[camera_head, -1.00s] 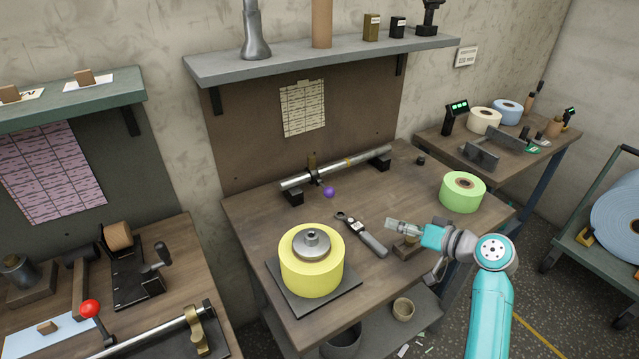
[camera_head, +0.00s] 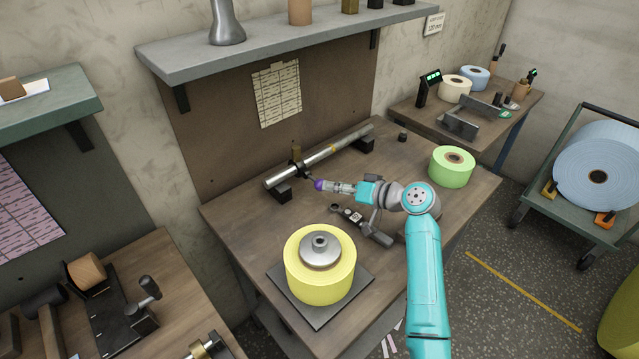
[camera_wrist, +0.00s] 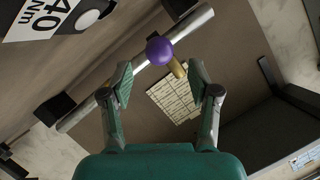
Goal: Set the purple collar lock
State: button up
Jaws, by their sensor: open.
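The purple collar lock is a lever on a steel shaft, and its round purple knob (camera_head: 319,185) sits at the front of the shaft's left part. The steel shaft (camera_head: 335,152) lies across dark supports at the back of the bench. My gripper (camera_head: 328,186) is open, with its tips at the knob in the head view. In the wrist view the purple knob (camera_wrist: 159,51) shows ahead between the two open fingers (camera_wrist: 163,88), closer to the left one in height with neither seen touching it.
A yellow roll (camera_head: 320,268) with a metal hub stands on a dark plate at the bench front. A torque wrench (camera_head: 362,226) lies just below my arm. A green roll (camera_head: 452,167) stands to the right. A brown upright piece (camera_head: 296,150) rises behind the shaft.

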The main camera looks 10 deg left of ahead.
aim_at(321, 183)
jog(key=x, duration=0.5)
jog(key=shift+w+a+f, duration=0.1)
jog(key=shift+w+a, duration=0.1)
jog(key=shift+a, duration=0.05)
grip_shut()
